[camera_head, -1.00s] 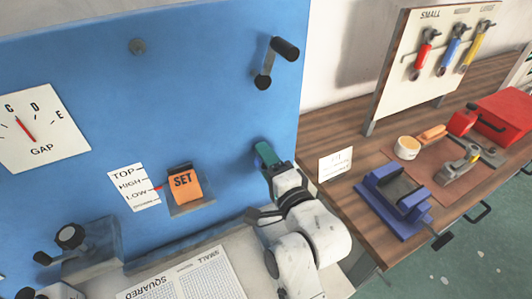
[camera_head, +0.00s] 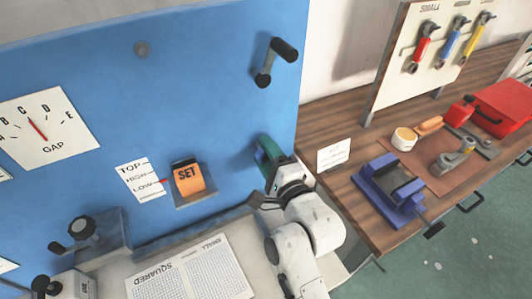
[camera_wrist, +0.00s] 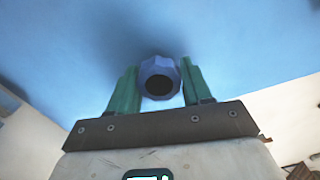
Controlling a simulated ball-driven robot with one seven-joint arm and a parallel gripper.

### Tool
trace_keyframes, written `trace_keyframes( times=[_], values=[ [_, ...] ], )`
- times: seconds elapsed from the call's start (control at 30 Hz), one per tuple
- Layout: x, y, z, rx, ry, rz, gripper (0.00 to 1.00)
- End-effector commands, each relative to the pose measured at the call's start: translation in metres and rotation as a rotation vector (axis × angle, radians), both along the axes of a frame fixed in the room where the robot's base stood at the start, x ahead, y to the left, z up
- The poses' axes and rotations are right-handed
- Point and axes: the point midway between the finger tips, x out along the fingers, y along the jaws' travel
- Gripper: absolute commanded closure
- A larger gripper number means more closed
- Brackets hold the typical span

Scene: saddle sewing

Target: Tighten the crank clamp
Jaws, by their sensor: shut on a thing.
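My gripper (camera_head: 265,150) has green fingers and sits low at the right side of the blue panel. In the wrist view its fingers (camera_wrist: 153,88) stand on either side of a bluish faceted knob (camera_wrist: 159,64) with a dark round centre, shut on it. The head view hides this knob behind the fingers. Above my gripper, a black crank handle (camera_head: 284,48) sticks out of the panel, tilted, apart from the fingers. Another black crank knob (camera_head: 80,229) is on a grey block at the lower left. I cannot tell which part is the crank clamp.
A gap dial (camera_head: 38,127) and an orange SET block (camera_head: 187,178) are on the blue panel (camera_head: 200,90). To the right, a wooden bench (camera_head: 345,195) carries a blue vise (camera_head: 390,188), a red box (camera_head: 505,105) and a tool board (camera_head: 415,55).

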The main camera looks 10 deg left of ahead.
Motion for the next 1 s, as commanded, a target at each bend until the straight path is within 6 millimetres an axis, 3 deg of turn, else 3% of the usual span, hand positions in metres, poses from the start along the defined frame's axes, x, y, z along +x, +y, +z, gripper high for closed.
trace_keyframes(
  times=[0.07, 0.1, 0.33, 0.67, 1.0],
  values=[
    [0.002, -0.004, -0.001, -0.001, 0.000, -0.008, 0.81],
    [0.002, -0.004, -0.001, -0.001, 0.000, -0.008, 0.50],
    [0.001, -0.002, -0.001, -0.002, 0.000, -0.005, 0.29],
    [-0.004, -0.004, -0.002, -0.003, 0.000, -0.003, 0.29],
    [-0.052, -0.037, -0.005, -0.003, 0.001, -0.003, 0.29]
  ],
)
